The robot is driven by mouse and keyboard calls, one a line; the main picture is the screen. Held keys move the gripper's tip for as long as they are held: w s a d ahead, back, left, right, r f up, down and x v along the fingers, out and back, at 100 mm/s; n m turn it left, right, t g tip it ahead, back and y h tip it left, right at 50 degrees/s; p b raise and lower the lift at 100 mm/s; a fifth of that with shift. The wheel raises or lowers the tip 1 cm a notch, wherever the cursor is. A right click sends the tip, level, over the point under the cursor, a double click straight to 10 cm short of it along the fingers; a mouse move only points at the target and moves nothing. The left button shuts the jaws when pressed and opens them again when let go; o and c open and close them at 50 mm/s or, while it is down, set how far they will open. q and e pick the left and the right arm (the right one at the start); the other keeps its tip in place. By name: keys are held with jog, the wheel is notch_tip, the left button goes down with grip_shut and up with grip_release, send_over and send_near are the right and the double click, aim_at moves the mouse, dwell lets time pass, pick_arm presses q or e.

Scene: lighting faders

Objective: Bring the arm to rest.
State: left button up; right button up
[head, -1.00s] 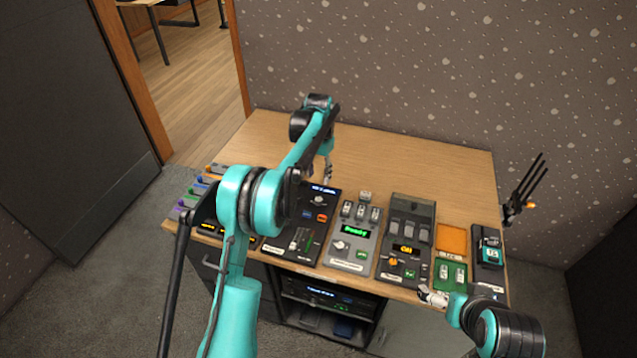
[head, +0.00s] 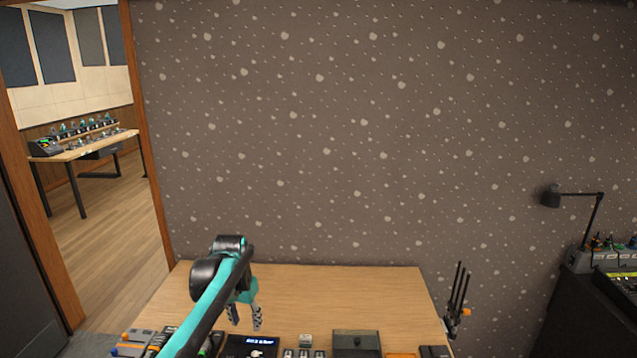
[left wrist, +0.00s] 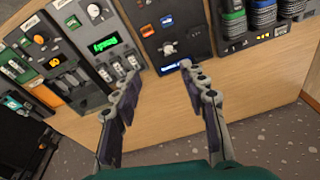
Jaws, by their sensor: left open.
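My left gripper (head: 245,318) hangs over the wooden desk (head: 300,297) in the head view, behind the row of control panels. Its fingers are apart and nothing is between them. The fingers appear clear of the panels. My right gripper is not in the head view.
More panels, including one with an orange display (left wrist: 50,62), line the desk. A dark cabinet with a lamp (head: 552,197) stands at the right. The desk's back half is clear.

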pick_arm(q)
jog(key=s+d+r+n+t, duration=0.1)
jog(key=s+r+t, duration=0.1)
jog(key=s, duration=0.9)
jog(key=s+d+r+n+t, duration=0.1)
jog(key=s+r+t, duration=0.1)
jog(key=s, duration=1)
jog(key=s+f+t, duration=0.1)
jog(key=s+f, duration=0.3)
jog(key=s, duration=0.2)
jog(key=shift+s+f+n, duration=0.25)
jog(key=shift+f+n, duration=0.05)
jog(key=shift+f, duration=0.05)
